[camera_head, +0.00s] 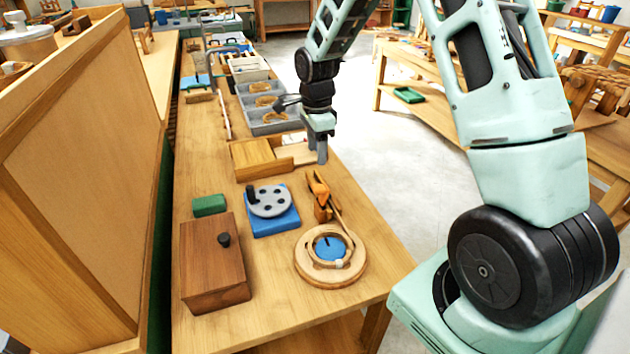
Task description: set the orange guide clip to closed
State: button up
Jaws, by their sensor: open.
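The orange guide clip (319,188) stands on the wooden bench, just behind the round wooden base with the blue centre. It looks tilted, and a thin wooden rod runs from beside it toward the round base. Whether the clip is open or closed is too small to tell. My gripper (318,152) points down above the bench, behind the clip and apart from it. It is open, with nothing seen between its fingers, and is beside the right end of a wooden sliding-lid box (258,160).
Near the clip are the round wooden base (305,270), a blue block with a grey dial (275,225), a dark wooden box with a knob (212,275) and a green block (209,205). Grey trays (262,110) stand farther back. The bench's right edge is close to the clip.

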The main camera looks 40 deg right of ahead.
aim_at(317, 187)
notch_tip(317, 187, down, 11)
jog(key=shift+f+p, duration=0.2)
jog(key=shift+p, duration=0.65)
